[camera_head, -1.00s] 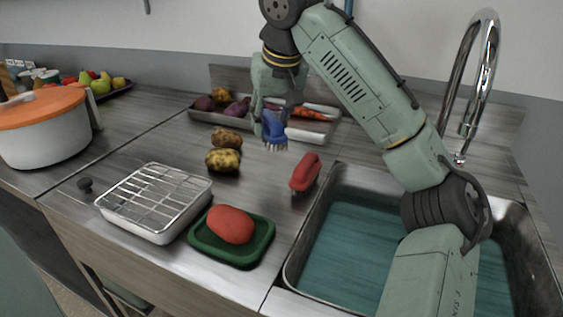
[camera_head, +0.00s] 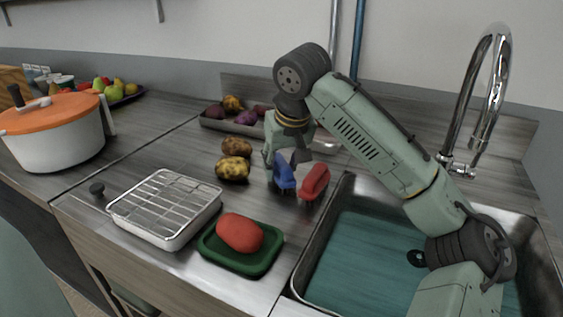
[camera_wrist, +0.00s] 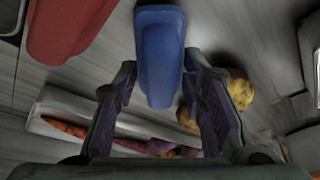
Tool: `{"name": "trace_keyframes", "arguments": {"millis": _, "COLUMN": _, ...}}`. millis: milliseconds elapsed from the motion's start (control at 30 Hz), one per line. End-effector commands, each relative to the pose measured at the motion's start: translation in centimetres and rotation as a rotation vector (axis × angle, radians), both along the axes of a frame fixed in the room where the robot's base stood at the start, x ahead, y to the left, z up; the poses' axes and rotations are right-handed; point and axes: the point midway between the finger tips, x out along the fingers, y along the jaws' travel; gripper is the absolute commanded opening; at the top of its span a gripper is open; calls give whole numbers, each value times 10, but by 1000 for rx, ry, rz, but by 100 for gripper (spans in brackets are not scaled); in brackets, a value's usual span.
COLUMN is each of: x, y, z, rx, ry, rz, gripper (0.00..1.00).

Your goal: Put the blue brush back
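The blue brush (camera_head: 284,171) is held by my gripper (camera_head: 279,160) just left of the red brush (camera_head: 315,182), over the steel counter. In the wrist view the blue brush (camera_wrist: 160,55) sits between the two fingertips of my gripper (camera_wrist: 160,68), which close on its sides. The red brush (camera_wrist: 68,30) shows at the upper left there, apart from the blue one. The red brush stands near the left rim of the sink. I cannot tell whether the blue brush touches the counter.
The sink (camera_head: 345,190) with teal water lies to the right, under a tall faucet (camera_head: 490,90). Potatoes (camera_head: 233,169) are left of the brushes. A green tray (camera_head: 262,262) with a red item, a wire rack (camera_head: 165,203) and a vegetable tray (camera_head: 215,126) are around.

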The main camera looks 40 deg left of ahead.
Motion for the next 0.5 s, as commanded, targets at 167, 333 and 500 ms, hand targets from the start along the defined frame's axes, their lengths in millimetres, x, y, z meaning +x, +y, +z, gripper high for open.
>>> {"name": "trace_keyframes", "arguments": {"millis": 167, "x": 0, "y": 0, "z": 0, "rx": 0, "ry": 0, "rz": 0, "gripper": 50}}
{"name": "trace_keyframes", "arguments": {"millis": 333, "x": 0, "y": 0, "z": 1, "rx": 0, "ry": 0, "rz": 0, "gripper": 57}}
{"name": "trace_keyframes", "arguments": {"millis": 500, "x": 0, "y": 0, "z": 1, "rx": 0, "ry": 0, "rz": 0, "gripper": 57}}
